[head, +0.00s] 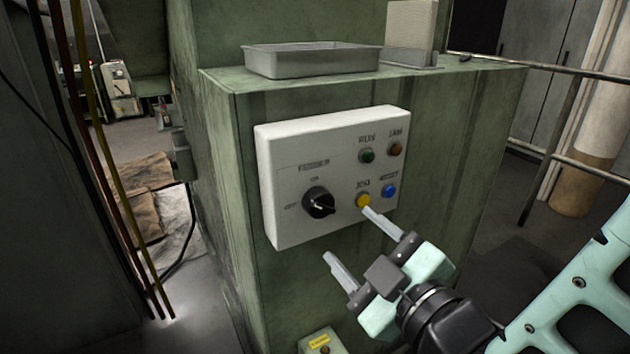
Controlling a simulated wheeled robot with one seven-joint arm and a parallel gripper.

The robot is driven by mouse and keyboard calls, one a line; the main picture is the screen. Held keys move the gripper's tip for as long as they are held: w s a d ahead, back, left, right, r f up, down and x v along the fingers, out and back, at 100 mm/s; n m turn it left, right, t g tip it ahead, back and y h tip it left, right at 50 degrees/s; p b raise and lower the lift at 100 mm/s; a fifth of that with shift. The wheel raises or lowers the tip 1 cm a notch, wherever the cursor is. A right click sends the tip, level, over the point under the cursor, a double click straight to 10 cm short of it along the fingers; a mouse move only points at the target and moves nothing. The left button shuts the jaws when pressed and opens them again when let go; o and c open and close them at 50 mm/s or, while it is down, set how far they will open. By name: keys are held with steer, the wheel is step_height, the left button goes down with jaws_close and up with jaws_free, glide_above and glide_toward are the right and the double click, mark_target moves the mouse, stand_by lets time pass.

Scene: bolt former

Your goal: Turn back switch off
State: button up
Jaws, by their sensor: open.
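A white control panel (285,222) is mounted on the front of a green machine cabinet. On its lower left is a black rotary switch (319,202) with OFF marked to its left and ON above it. The switch's pointer looks turned toward the right, away from the OFF mark. My gripper (354,234) is open and empty, below and to the right of the switch. Its two fingers are spread apart. The upper fingertip appears close to the yellow button (363,200); I cannot tell whether it touches. The lower fingertip is below the panel.
The panel also has a green RUN light (367,155), a brown-orange light (396,149) and a blue button (389,191). A metal tray (311,61) sits on the cabinet top. A railing (552,140) stands at right.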

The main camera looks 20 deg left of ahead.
mark_target(325, 210)
steer(key=shift+m, duration=0.3)
steer(key=p+x, duration=0.1)
steer(key=x, duration=0.1)
steer(key=p+x, duration=0.1)
steer(key=x, duration=0.2)
steer(key=r+p+x, duration=0.1)
steer(key=x, duration=0.2)
steer(key=shift+a, duration=0.15)
steer(key=shift+w+f+m, duration=0.1)
steer(key=shift+f+m, duration=0.05)
steer(key=shift+m, duration=0.65)
steer(key=m, duration=0.2)
steer(key=shift+m, duration=0.3)
steer(key=shift+f+m+b, duration=0.2)
steer(key=shift+m+b, duration=0.6)
steer(key=shift+b, duration=0.1)
steer(key=shift+r+m+b, duration=0.2)
steer(key=shift+m+b, duration=0.15)
steer(key=shift+m, duration=0.65)
